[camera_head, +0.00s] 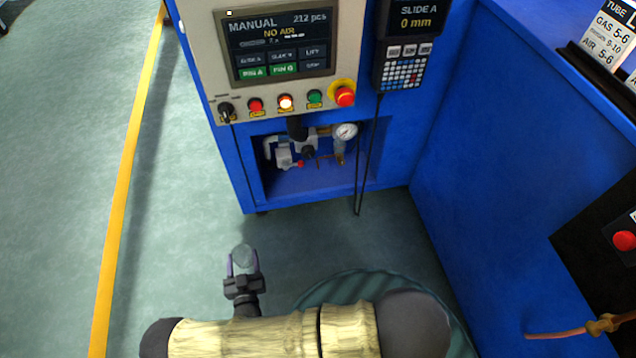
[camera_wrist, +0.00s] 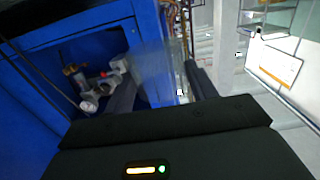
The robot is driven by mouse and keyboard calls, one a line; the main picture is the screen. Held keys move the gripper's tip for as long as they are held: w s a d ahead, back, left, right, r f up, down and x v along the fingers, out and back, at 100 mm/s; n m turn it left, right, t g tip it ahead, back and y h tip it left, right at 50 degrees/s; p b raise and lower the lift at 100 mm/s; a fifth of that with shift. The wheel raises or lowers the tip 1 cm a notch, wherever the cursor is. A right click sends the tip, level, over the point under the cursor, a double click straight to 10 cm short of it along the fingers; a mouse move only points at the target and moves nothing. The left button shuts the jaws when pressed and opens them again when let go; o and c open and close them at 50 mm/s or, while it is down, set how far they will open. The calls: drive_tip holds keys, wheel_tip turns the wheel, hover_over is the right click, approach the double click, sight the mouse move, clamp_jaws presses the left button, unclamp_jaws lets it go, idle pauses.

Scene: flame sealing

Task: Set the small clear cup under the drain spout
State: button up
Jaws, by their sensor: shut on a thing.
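My gripper (camera_head: 243,264) is shut on the small clear cup (camera_head: 243,254), low over the green floor in front of the blue cabinet. In the wrist view the see-through cup (camera_wrist: 163,72) shows faintly between the two dark fingers. The air fittings sit in an open recess of the cabinet, up and to the right of the cup in the head view. They include a round gauge (camera_head: 346,131), a red-tipped valve (camera_head: 300,164) and a brass-coloured fitting (camera_head: 340,158). I cannot tell for certain which part is the drain spout. The cup is outside the recess, apart from the fittings.
The recess floor (camera_head: 310,182) is bare below the fittings. Two dark cables (camera_head: 367,170) hang across the recess's right side. A control panel (camera_head: 282,45) reading "NO AIR" is above. A blue cabinet wall (camera_head: 480,150) stands to the right. Floor at left is open.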

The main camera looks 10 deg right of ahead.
drive_tip(key=w+d+m+h, duration=0.2)
drive_tip(key=w+d+h, duration=0.1)
drive_tip(key=d, duration=0.7)
drive_tip(key=w+d+m+g+h, duration=0.1)
drive_tip(key=w+d, duration=0.4)
drive_tip(key=d, duration=0.6)
drive_tip(key=m+h, duration=0.1)
drive_tip(key=h, duration=0.1)
drive_tip(key=shift+w+h+b, duration=0.3)
drive_tip(key=shift+w+b, duration=0.05)
drive_tip(key=shift+r, duration=0.1)
drive_tip(key=b+x, duration=0.6)
drive_tip(key=x, duration=0.7)
drive_tip(key=shift+w+r, duration=0.2)
drive_tip(key=shift+d, duration=0.1)
drive_tip(key=b+x, duration=0.1)
drive_tip(key=x, duration=0.1)
drive_tip(key=f+b+x, duration=0.1)
drive_tip(key=b+x, duration=0.1)
drive_tip(key=shift+w+d, duration=0.15)
drive_tip(key=shift+w, duration=0.1)
drive_tip(key=shift+f+b, duration=0.2)
drive_tip(key=shift+b, duration=0.25)
